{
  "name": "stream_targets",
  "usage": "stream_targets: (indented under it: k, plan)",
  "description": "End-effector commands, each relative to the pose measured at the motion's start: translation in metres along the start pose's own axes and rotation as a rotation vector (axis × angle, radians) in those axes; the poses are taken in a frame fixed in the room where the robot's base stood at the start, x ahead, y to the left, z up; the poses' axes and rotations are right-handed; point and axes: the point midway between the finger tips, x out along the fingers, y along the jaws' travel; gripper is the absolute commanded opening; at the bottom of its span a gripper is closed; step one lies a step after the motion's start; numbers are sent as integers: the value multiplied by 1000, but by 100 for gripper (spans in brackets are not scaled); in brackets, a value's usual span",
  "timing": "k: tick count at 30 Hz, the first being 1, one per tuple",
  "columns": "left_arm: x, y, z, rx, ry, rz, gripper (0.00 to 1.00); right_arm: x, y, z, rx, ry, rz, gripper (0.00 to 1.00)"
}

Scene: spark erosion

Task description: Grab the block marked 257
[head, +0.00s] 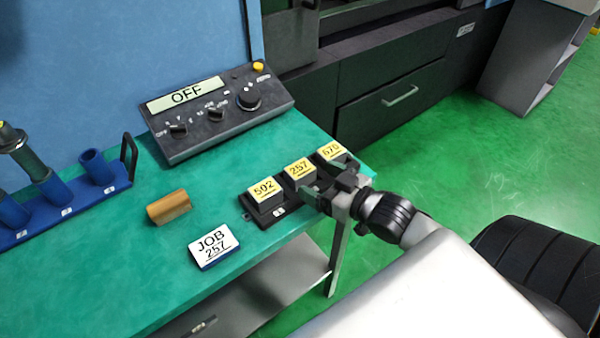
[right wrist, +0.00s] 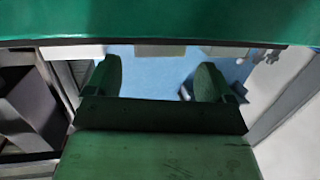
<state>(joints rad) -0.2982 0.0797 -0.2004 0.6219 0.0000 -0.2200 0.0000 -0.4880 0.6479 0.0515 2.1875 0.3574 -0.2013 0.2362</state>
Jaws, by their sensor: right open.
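The block marked 257 (head: 299,170) is yellow-topped and sits in the middle of a black holder (head: 281,212) on the green table. The block marked 592 (head: 265,194) sits to its left and the block marked 670 (head: 331,151) to its right. My right gripper (head: 322,184) is open at the holder's near edge, close to the 257 block. Its fingers partly cover the holder. I cannot tell whether they touch the block. The right wrist view shows the two fingers apart (right wrist: 160,72) with no block clearly between them. My left gripper is not in view.
A white card reading JOB 257 (head: 214,243) and a brown half-round piece (head: 169,207) lie on the table (head: 110,275). A control box reading OFF (head: 215,115) stands behind. A blue rack (head: 70,217) with cylinders is at left. The table's edge runs below my right gripper.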

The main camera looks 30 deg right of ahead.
Motion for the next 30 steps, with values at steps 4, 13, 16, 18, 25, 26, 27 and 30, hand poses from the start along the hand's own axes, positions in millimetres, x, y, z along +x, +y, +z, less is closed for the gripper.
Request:
stream_targets:
  k: [4,13,16,18,25,26,27,30]
  plan:
    - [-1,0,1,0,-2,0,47,9,1,-1,0,1,0,84]
    - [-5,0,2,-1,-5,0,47,47,3,-3,0,1,1,84]
    - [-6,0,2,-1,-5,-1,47,53,3,-2,-1,0,1,84]
    - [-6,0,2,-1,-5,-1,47,54,3,-2,-1,-2,1,84]
    - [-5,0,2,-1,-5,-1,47,54,3,-1,-1,-2,0,74]
    - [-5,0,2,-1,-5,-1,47,54,3,-1,-1,-2,0,70]
    - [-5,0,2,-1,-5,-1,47,54,3,-2,0,-2,0,64]
    - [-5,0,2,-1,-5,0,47,54,3,-2,-1,-2,0,48]
